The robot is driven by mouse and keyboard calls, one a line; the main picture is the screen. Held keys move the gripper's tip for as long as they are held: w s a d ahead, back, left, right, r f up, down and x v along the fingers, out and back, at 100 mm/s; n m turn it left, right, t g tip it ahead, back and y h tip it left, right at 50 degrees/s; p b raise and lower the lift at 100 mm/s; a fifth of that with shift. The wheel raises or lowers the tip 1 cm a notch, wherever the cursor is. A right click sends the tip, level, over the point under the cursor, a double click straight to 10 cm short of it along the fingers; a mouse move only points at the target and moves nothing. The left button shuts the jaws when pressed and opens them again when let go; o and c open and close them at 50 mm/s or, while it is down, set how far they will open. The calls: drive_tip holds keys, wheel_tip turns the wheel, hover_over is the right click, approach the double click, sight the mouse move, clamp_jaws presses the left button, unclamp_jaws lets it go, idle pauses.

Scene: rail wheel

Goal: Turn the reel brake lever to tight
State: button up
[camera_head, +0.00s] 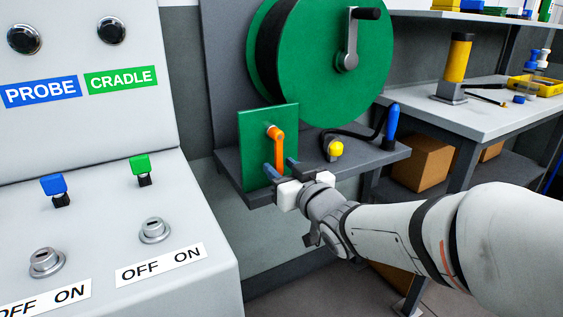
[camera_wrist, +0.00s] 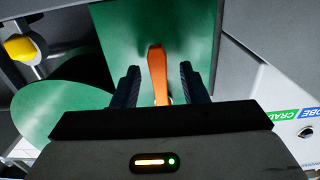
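The reel brake lever (camera_head: 277,148) is orange and stands out from a green upright plate (camera_head: 254,160) in front of the green cable reel (camera_head: 321,65). In the head view its pivot end is at the top and its arm hangs down. My gripper (camera_head: 281,167) is open at the lower end of the lever, coming from the front right. In the wrist view the orange lever (camera_wrist: 157,75) lies between the two dark fingers of my gripper (camera_wrist: 160,85), with a gap on each side. No "tight" marking can be read in either view.
A grey shelf (camera_head: 230,160) carries the plate and reel. A yellow knob (camera_head: 335,149) and a blue-handled tool (camera_head: 392,125) on a black cable are to the right. A grey control console (camera_head: 100,190) with switches stands close on the left. A workbench (camera_head: 460,110) is at the right.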

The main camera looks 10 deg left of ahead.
drive_tip(key=shift+p+v, duration=0.45)
drive_tip(key=shift+v, duration=2.4)
drive_tip(key=shift+r, duration=0.1)
drive_tip(key=d+r+m+g+h+p, duration=0.2)
drive_tip(key=d+r+h+p, duration=0.15)
drive_tip(key=d+p, duration=0.3)
drive_tip(key=d+r+m+g+h+p, duration=0.1)
drive_tip(key=d+r+m+h+p, duration=0.15)
drive_tip(key=d+h+p, duration=0.35)
drive_tip(key=s+d+r+g+p, duration=0.2)
drive_tip(key=s+g+p, duration=0.1)
drive_tip(key=s+p, duration=0.1)
drive_tip(key=s+d+r+m+g+p, duration=0.1)
drive_tip(key=s+d+r+g+p, duration=0.1)
drive_tip(key=s+p, duration=0.3)
drive_tip(key=s+d+r+m+g+h+p, duration=0.1)
drive_tip(key=s+d+r+g+p, duration=0.1)
drive_tip(key=s+g+p, duration=0.2)
drive_tip(key=s, duration=0.2)
drive_tip(key=shift+s+d+p, duration=0.3)
drive_tip(key=shift+m, duration=0.25)
